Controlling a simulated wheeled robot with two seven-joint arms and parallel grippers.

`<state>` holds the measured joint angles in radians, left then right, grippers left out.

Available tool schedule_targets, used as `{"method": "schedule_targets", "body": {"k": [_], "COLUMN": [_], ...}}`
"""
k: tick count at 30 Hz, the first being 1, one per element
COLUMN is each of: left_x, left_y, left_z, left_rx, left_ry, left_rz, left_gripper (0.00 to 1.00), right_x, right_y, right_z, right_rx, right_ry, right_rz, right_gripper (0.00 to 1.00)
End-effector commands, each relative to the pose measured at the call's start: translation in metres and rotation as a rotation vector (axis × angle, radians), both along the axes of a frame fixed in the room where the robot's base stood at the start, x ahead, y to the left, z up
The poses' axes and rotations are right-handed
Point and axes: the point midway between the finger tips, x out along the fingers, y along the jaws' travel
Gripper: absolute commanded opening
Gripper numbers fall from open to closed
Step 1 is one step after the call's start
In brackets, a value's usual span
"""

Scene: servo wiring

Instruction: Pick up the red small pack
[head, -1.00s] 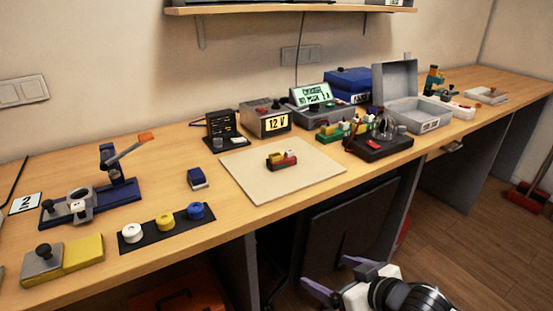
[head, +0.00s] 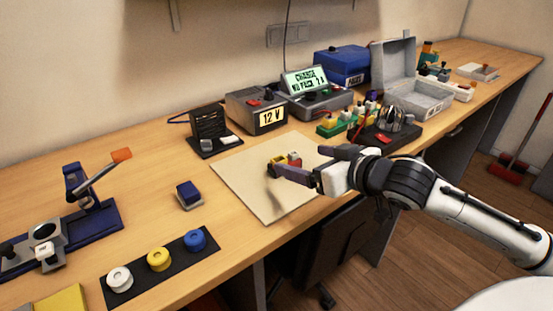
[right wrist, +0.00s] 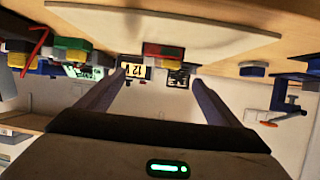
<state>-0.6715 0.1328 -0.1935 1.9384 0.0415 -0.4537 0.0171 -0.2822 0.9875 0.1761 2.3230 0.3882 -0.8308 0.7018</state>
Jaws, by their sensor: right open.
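A small red block (head: 295,158) sits with a yellow block (head: 278,163) on the pale mat (head: 245,175); I cannot tell whether the red part is the pack. My right gripper (head: 290,170) is open and empty, its fingers reaching over the mat from the right and partly hiding the blocks. In the right wrist view, which is upside down, the red and yellow cluster (right wrist: 163,54) lies ahead, between the two spread fingers (right wrist: 158,85), with a gap to them. My left gripper is out of view.
A green rack (head: 330,127) with several coloured blocks and a black tray with a red part (head: 383,138) stand right of the mat. Behind are a 12 V supply (head: 258,110) and a charger with a lit display (head: 305,79). A blue block (head: 189,194) lies left.

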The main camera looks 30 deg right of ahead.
Motion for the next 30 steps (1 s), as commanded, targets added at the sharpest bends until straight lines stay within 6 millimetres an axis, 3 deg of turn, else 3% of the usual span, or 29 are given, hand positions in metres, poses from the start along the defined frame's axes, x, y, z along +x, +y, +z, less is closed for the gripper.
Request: {"method": "schedule_targets", "body": {"k": [9,16,24,30], "left_x": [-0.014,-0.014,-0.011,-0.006], "left_y": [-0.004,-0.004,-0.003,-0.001], "left_z": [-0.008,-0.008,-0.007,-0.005], "left_rx": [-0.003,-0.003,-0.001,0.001], "left_ry": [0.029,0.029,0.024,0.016], "left_rz": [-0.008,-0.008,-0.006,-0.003], "left_gripper": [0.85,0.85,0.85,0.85], "right_x": [0.034,0.044,0.076,0.085], "right_y": [0.001,0.001,0.003,0.004], "right_z": [-0.013,-0.018,-0.034,-0.039], "right_rx": [0.000,-0.001,0.001,-0.002], "right_ry": [-0.002,-0.002,-0.002,0.000], "right_rz": [-0.001,-0.001,-0.001,0.001], "right_gripper": [0.86,0.86,0.86,0.86]}}
